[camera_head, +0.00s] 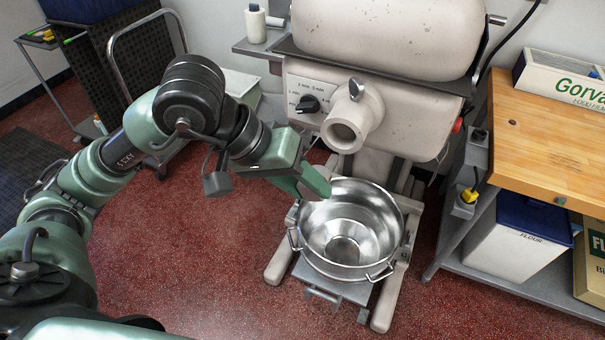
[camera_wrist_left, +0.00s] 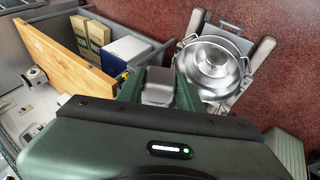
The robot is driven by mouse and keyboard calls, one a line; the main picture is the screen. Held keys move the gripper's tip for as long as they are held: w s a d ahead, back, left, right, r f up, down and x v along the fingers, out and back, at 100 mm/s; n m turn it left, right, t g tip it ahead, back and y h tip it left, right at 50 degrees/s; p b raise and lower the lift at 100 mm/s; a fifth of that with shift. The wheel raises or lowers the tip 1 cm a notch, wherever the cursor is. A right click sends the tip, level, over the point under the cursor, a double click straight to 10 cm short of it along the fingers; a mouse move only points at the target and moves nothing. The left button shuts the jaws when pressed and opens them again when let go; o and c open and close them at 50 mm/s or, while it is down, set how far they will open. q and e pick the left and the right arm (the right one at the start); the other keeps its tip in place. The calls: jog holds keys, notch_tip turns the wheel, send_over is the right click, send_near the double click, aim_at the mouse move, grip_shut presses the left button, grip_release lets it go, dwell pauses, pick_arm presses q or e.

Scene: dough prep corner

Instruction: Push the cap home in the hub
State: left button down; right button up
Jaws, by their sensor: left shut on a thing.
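The hub (camera_head: 345,130) is a pale round socket sticking out of the front of the mixer. Its opening faces me and shows dark and empty, with a knob (camera_head: 356,88) on top. My left gripper (camera_head: 318,184) is just left of and below the hub, apart from it, above the bowl's rear left edge. In the left wrist view the left gripper (camera_wrist_left: 159,90) is shut on a grey, blocky piece, probably the cap (camera_wrist_left: 158,94). My right gripper is in neither view.
A steel bowl (camera_head: 350,232) stands below the hub. The mixer's control panel with a black dial (camera_head: 308,104) is left of the hub. A wooden-topped bench (camera_head: 545,140) stands at the right. The red floor left of the bowl is clear.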

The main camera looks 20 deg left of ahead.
pick_arm(q)
jog(key=shift+s+d+r, duration=0.1)
jog(key=shift+d+r, duration=0.1)
jog(key=shift+r, duration=0.25)
jog(key=shift+a, duration=0.15)
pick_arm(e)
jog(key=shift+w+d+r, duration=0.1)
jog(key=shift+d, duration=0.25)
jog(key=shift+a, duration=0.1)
pick_arm(q)
jog(key=shift+f+b, duration=0.15)
jog(key=shift+b, duration=0.4)
jog(key=shift+w, duration=0.2)
jog(key=w+b, duration=0.1)
jog(key=w, duration=0.3)
jog(key=shift+w+b, duration=0.15)
jog(key=shift+b, duration=0.15)
jog(key=shift+w+b, duration=0.6)
jog(key=shift+w, duration=0.9)
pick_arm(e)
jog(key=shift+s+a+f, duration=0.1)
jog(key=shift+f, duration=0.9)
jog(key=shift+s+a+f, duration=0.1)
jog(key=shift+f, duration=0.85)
pick_arm(q)
jog(key=shift+b, duration=0.4)
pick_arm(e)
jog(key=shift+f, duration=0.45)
